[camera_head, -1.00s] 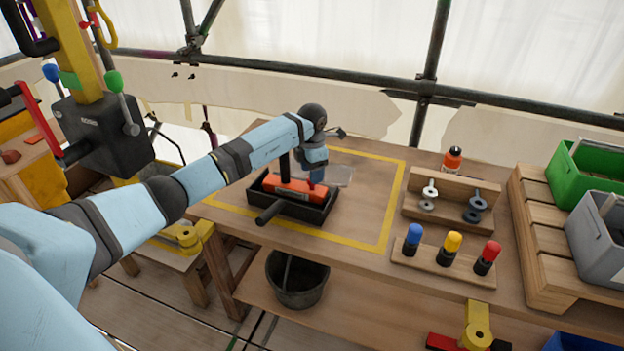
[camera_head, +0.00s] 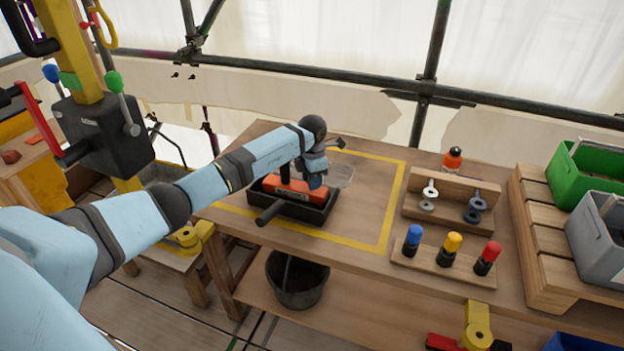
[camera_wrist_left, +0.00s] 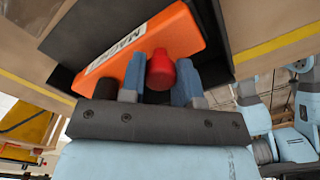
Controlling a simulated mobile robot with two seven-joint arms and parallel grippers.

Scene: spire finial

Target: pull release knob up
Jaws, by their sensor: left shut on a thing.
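The release knob is a red rounded knob (camera_wrist_left: 160,70) at the side of an orange magnet block (camera_wrist_left: 150,42) with a white label. In the head view the orange block (camera_head: 285,188) sits in a black tray (camera_head: 310,215) on the bench. My left gripper (camera_wrist_left: 158,88) has its two blue fingers on either side of the red knob and is shut on it. In the head view the same gripper (camera_head: 316,181) is low at the right end of the block, and it hides the knob there. My right gripper is not in view.
A black bar (camera_head: 270,212) sticks out from the tray's front. To the right stand a wooden rack with metal eye bolts (camera_head: 474,207) and a board with blue, yellow and red capped pegs (camera_head: 453,243). Bare bench (camera_head: 355,200) lies between, inside a yellow taped outline.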

